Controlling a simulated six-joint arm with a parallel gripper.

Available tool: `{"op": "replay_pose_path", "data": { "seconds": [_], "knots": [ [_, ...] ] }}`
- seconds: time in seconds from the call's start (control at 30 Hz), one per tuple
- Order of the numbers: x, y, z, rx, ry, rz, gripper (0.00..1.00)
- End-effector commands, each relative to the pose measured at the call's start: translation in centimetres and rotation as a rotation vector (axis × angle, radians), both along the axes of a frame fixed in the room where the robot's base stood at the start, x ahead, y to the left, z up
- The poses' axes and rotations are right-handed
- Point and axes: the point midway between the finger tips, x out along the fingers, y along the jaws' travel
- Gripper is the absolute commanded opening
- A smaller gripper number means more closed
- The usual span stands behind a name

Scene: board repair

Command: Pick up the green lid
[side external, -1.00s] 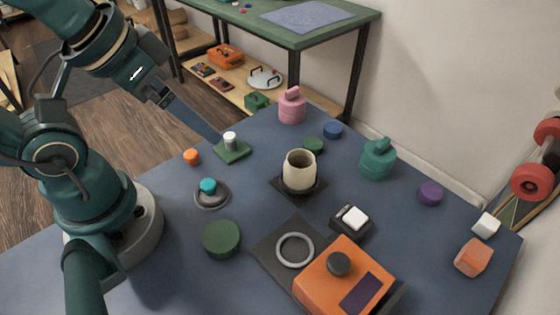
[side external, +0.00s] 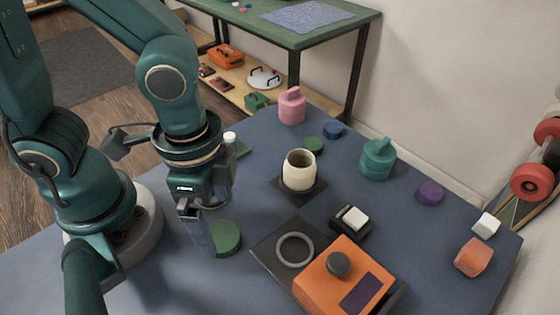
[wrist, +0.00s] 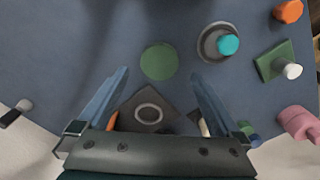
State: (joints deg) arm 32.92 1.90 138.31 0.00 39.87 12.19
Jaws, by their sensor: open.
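The green lid (side external: 229,237) is a flat, round dark green disc lying on the blue table; my gripper partly covers it in the side view. It also shows in the wrist view (wrist: 159,61), centred between my fingers and a little beyond their tips. My gripper (side external: 208,248) points down by the lid's left side in the side view. Its two blue-grey fingers are spread wide and empty in the wrist view (wrist: 160,76). I cannot tell the exact height of the fingertips above the table. A smaller green disc (side external: 313,145) lies farther back.
A turquoise knob on a grey ring dish (wrist: 207,54), a green block with a white peg (wrist: 268,65) and an orange cylinder (wrist: 288,11) are nearby. A black mat (side external: 268,250) with a grey ring and an orange box (side external: 330,290) lie right of the lid.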

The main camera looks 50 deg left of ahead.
Motion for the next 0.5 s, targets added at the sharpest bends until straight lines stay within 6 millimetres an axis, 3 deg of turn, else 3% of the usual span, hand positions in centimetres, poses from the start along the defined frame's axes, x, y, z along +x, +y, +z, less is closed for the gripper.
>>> {"op": "replay_pose_path", "data": {
  "seconds": [0.5],
  "knots": [
    [-0.1, 0.0, -4.5, 0.002, 0.004, -0.003, 1.0]
  ]
}}
